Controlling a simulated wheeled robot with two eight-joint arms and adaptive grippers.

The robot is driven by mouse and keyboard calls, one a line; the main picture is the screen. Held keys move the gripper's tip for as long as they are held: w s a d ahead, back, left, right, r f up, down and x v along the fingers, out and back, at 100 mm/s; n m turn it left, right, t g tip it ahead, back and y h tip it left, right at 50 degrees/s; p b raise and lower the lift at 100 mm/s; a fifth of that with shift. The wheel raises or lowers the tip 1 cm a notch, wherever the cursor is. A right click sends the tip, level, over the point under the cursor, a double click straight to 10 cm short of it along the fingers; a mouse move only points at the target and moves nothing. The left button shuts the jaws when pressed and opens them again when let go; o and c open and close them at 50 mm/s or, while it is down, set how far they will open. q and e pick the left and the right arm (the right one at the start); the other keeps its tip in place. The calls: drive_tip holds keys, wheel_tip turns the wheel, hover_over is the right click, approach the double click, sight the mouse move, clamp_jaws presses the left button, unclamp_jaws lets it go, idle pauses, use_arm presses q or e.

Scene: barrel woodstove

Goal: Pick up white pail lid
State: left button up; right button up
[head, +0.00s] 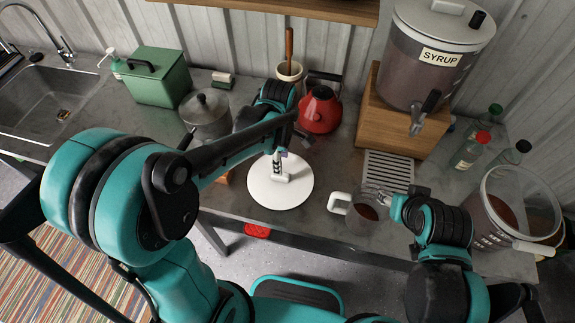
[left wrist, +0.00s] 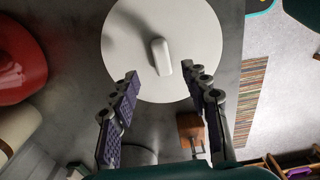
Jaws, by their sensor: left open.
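The white pail lid (head: 262,192) is a round disc lying flat on the grey counter near its front edge, with a short bar handle on top. It also shows in the left wrist view (left wrist: 125,35), its handle (left wrist: 161,57) standing between the lines of my fingers. My left gripper (head: 279,158) is above the lid. In the left wrist view my left gripper (left wrist: 164,76) is open, with one finger on each side of the handle and nothing held. My right gripper (head: 397,203) is beside a jug of dark liquid (head: 361,214); its fingers are too small to read.
A grey pot (head: 207,115) and a red kettle (head: 320,110) stand behind the lid. A syrup dispenser (head: 430,60) on a wooden box (head: 385,125) stands at the back right. An open clear pail (head: 520,205) stands at the right. The counter's front edge is close to the lid.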

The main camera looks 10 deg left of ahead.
sight(281, 178)
use_arm(q)
wheel_tip(281, 178, down, 8)
drive_tip(key=b, duration=0.2)
drive_tip(key=shift+s+a+r+b, duration=0.1)
drive_tip(key=shift+r+b, duration=0.1)
drive_tip(key=shift+b, duration=0.15)
clamp_jaws()
